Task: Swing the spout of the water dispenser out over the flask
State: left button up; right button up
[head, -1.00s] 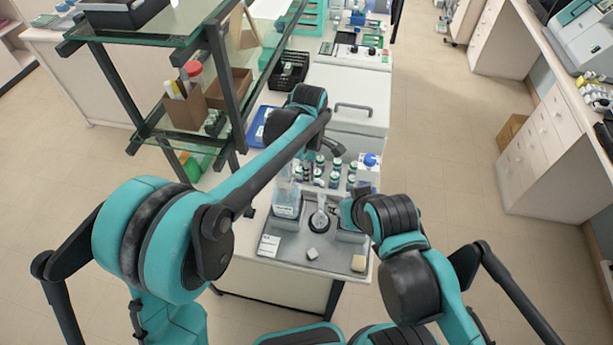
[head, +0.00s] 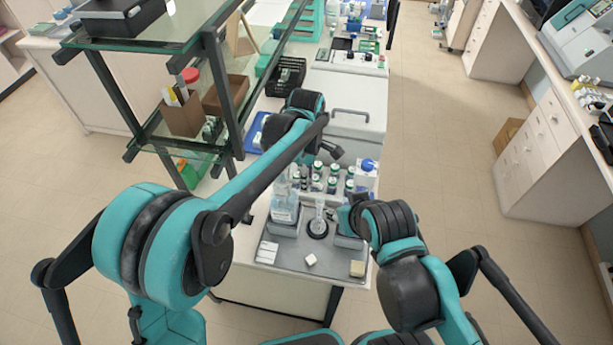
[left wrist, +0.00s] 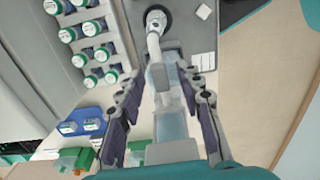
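The water dispenser (head: 284,208) is a clear bottle with pale blue water, on a grey block at the left of the grey tray. The flask (head: 318,226) stands just right of it, narrow-necked, on a dark round base. In the left wrist view the flask (left wrist: 155,22) is at the top, and the dispenser (left wrist: 170,124) lies between my left fingers. My left gripper (left wrist: 161,82) is open, one finger on each side of the dispenser; contact cannot be told.
Dark bottles (head: 325,178) with green-and-white caps stand in a rack behind the flask. A blue-capped container (head: 366,176) is right of them. A glass shelf (head: 150,40) stands left.

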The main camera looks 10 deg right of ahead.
pick_arm(q)
notch_tip(320, 180, up, 12)
dwell(0.6)
jog(key=shift+f, duration=0.1)
